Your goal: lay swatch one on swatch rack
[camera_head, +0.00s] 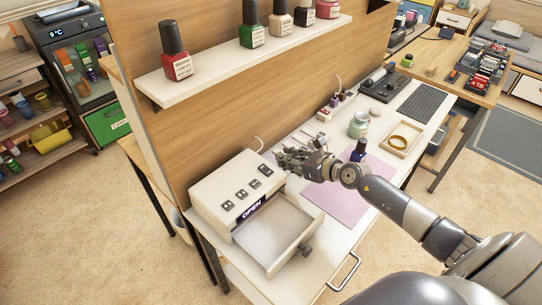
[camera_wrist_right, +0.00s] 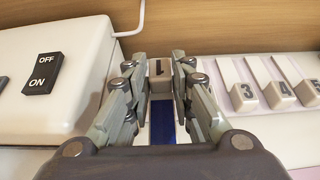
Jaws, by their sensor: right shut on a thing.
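Swatch one is a small piece with a tan block marked 1 (camera_wrist_right: 159,69), seen between my fingertips in the right wrist view. A dark blue strip (camera_wrist_right: 163,122) shows just below the block, between the fingers. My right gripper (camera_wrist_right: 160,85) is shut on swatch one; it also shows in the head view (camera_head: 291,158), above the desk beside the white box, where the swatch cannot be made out. White strips with tan blocks marked 3 (camera_wrist_right: 244,97), 4 and 5 stand in a row to the right, apparently on the swatch rack. The rack's base is mostly hidden. My left gripper is not in view.
A white box (camera_head: 216,188) with switches and an open drawer (camera_head: 302,216) marked OPEN stands left of the gripper. A pink mat (camera_head: 345,203), a dark blue bottle (camera_head: 359,150), a jar (camera_head: 358,126) and a tray (camera_head: 419,138) lie right. A shelf of bottles hangs above.

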